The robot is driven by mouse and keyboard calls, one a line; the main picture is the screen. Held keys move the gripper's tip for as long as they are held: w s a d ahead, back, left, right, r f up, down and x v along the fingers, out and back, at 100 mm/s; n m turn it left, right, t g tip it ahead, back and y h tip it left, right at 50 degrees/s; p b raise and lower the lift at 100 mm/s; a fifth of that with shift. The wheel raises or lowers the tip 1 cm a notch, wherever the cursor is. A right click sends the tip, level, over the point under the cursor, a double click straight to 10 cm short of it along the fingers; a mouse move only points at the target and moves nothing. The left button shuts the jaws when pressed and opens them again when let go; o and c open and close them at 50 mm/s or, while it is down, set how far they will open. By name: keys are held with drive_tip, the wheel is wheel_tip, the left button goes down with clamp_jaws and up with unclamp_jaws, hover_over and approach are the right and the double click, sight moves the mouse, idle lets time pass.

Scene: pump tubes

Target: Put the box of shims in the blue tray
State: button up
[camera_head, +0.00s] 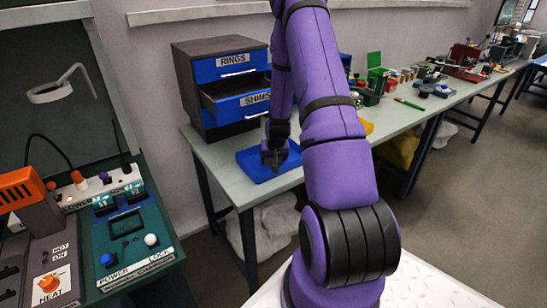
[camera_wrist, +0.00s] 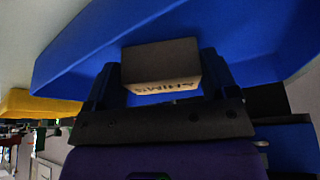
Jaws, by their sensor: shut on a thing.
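The box of shims (camera_wrist: 160,66) is a small grey-brown box with a pale side lettered "SHIMS", seen upside down in the wrist view. My gripper (camera_wrist: 160,82) is shut on it, one finger at each side. The blue tray (camera_wrist: 70,62) fills the view behind the box. In the head view my gripper (camera_head: 272,157) is over the blue tray (camera_head: 254,173) on the bench, near its left part. The box is hard to make out there. Whether the box touches the tray floor I cannot tell.
A drawer cabinet (camera_head: 196,68) stands behind the tray, with its rings drawer (camera_head: 222,68) shut and its shims drawer (camera_head: 235,104) pulled out. A yellow container (camera_wrist: 38,104) lies beside the tray. More tools and boxes line the bench (camera_head: 408,118) to the right.

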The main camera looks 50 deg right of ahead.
drive_tip(key=o, duration=0.9)
drive_tip(key=shift+c, duration=0.2)
drive_tip(key=shift+a+r, duration=0.1)
drive_tip(key=shift+r, duration=0.35)
drive_tip(key=s+a+r+n, duration=0.1)
drive_tip(key=s+a+r, duration=0.1)
drive_tip(key=a+r, duration=0.65)
drive_tip(key=s+a+r+n+t+y, duration=0.15)
drive_tip(key=a+r, duration=0.35)
drive_tip(key=r, duration=0.7)
drive_tip(key=s+a+r+n+g, duration=0.1)
drive_tip(key=s+a+r, duration=0.2)
drive_tip(key=a+r, duration=0.5)
drive_tip(key=s+a+r+n, duration=0.2)
drive_tip(key=s+a+r, duration=0.4)
drive_tip(key=s, duration=0.3)
drive_tip(key=s+a+r+n+y, duration=0.1)
drive_tip(key=s+a+r, duration=0.4)
drive_tip(key=s, duration=0.4)
drive_tip(key=shift+s+a+r+n+t, duration=0.35)
drive_tip(key=shift+s+a+r+t, duration=0.1)
drive_tip(key=shift+r, duration=0.4)
drive_tip(key=shift+w, duration=0.1)
